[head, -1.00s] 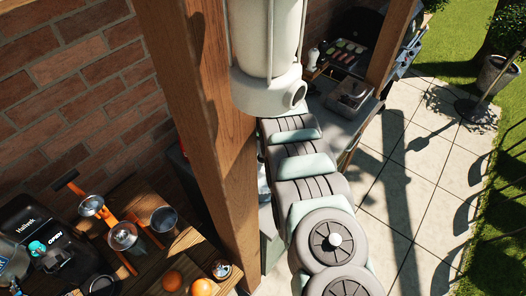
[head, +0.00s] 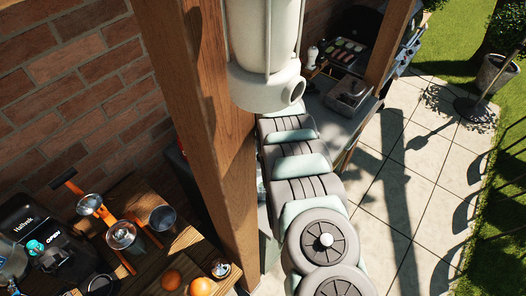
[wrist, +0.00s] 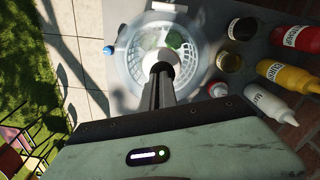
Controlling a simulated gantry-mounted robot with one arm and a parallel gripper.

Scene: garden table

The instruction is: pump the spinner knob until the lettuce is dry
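The salad spinner (wrist: 128,72) is a clear round bowl with a see-through lid, in the upper middle of the wrist view. Green lettuce (wrist: 174,40) shows through the lid. The pale round spinner knob (wrist: 166,54) is at its centre. My gripper (wrist: 161,70) reaches over the lid with its dark fingers close together, shut. The fingertips overlap the knob in the picture; I cannot tell whether they touch it. The head view shows neither spinner nor gripper.
A wooden post (head: 205,140) stands beside my arm in the head view.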

